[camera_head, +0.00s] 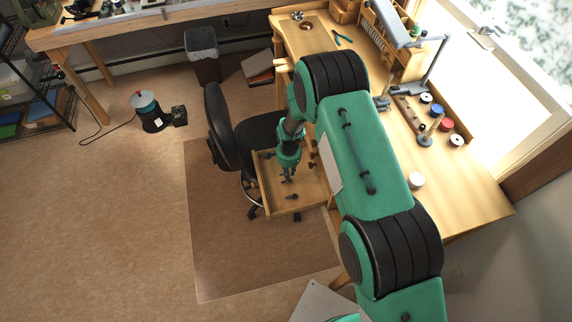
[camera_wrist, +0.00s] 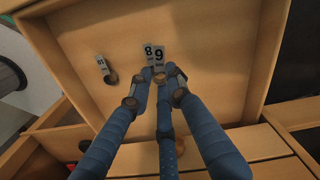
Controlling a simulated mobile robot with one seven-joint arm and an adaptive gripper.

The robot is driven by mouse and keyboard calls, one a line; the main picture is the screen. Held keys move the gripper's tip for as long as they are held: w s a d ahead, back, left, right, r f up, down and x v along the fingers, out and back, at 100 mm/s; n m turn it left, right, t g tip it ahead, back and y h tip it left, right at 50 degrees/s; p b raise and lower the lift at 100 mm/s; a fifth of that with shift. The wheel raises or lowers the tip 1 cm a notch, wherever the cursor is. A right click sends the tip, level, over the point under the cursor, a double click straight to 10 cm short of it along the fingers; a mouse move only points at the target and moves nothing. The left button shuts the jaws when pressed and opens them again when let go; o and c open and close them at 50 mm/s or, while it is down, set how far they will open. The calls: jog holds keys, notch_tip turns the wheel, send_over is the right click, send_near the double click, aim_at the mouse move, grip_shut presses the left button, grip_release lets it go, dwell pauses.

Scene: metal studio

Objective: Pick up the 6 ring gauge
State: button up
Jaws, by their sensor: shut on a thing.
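An open wooden drawer (camera_head: 301,207) holds small dark gauges with number tags. In the wrist view, a tag that reads as 9, or an upside-down 6, (camera_wrist: 159,55) stands right at my fingertips. A tag reading 8 (camera_wrist: 149,52) is just left of it, partly overlapped. My gripper (camera_wrist: 159,78) is shut on the gauge with the 9-or-6 tag; the fingers hide most of its body. In the head view my gripper (camera_head: 287,176) is low in the drawer. I cannot tell whether the gauge is off the drawer floor.
Another tagged dark piece (camera_wrist: 111,78) lies apart to the left in the drawer. In the head view a dark piece (camera_head: 292,197) lies near the drawer's front. A black office chair (camera_head: 224,125) stands close on the left. The drawer walls surround my gripper. The workbench (camera_head: 465,200) is right.

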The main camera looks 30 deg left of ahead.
jog(key=s+d, duration=0.4)
jog(key=s+d+r, duration=0.1)
jog(key=s+d, duration=0.1)
jog(key=shift+s+d, duration=0.25)
jog(key=shift+s, duration=0.1)
